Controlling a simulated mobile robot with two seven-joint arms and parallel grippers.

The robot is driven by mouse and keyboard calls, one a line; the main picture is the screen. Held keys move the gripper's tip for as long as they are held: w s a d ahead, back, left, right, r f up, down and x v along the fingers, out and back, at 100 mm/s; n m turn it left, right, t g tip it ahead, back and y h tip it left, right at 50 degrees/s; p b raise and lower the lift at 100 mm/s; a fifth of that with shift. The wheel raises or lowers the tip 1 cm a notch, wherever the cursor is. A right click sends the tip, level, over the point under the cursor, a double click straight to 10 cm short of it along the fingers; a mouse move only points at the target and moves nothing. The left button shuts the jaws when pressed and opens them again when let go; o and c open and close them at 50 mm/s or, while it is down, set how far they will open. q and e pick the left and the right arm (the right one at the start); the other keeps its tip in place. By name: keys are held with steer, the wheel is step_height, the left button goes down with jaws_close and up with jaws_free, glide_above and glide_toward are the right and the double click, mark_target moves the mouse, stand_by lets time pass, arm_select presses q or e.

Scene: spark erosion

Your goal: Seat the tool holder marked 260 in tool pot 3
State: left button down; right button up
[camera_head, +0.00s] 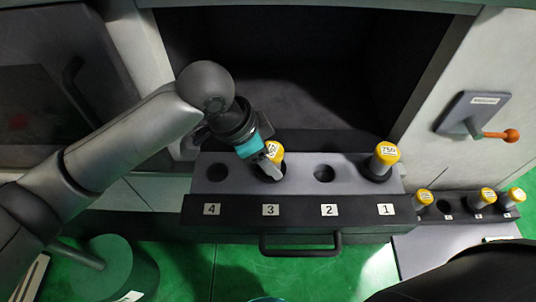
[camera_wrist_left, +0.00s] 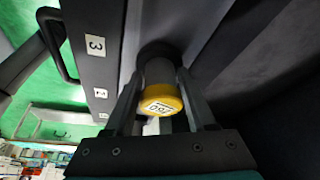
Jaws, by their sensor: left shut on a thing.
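The tool holder with a yellow cap (camera_head: 277,150) is at pot 3, the opening above the label 3 (camera_head: 270,210). My left gripper (camera_head: 268,168) is shut on this holder and partly covers it and the pot. In the left wrist view the yellow cap (camera_wrist_left: 162,98) and grey body stand between the two fingers, with the body's far end at the dark pot opening (camera_wrist_left: 160,48). The cap's number is too small to read surely. I cannot tell how deep the holder is in the pot. My right gripper is not in view.
Pot 4 (camera_head: 217,172) and pot 2 (camera_head: 324,173) are empty. Another yellow-capped holder (camera_head: 385,155) stands in pot 1. A side rack (camera_head: 460,212) at right holds several yellow-capped holders and one open hole. A drawer handle (camera_head: 300,249) sticks out in front. An orange-knobbed lever (camera_head: 497,135) is on the right wall.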

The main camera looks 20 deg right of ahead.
arm_select(q)
steer(key=shift+f, duration=0.15)
steer(key=shift+c, duration=0.7)
jaws_free()
steer(key=shift+f, duration=0.1)
steer(key=d+p+v, duration=0.1)
steer(key=p+v, duration=0.2)
steer(key=v, duration=0.8)
steer(key=d+r+p+v, duration=0.1)
steer(key=p+v, duration=0.3)
steer(key=v, duration=0.6)
steer(key=shift+d+r, duration=0.2)
steer(key=shift+r, duration=0.25)
steer(key=shift+f, duration=0.15)
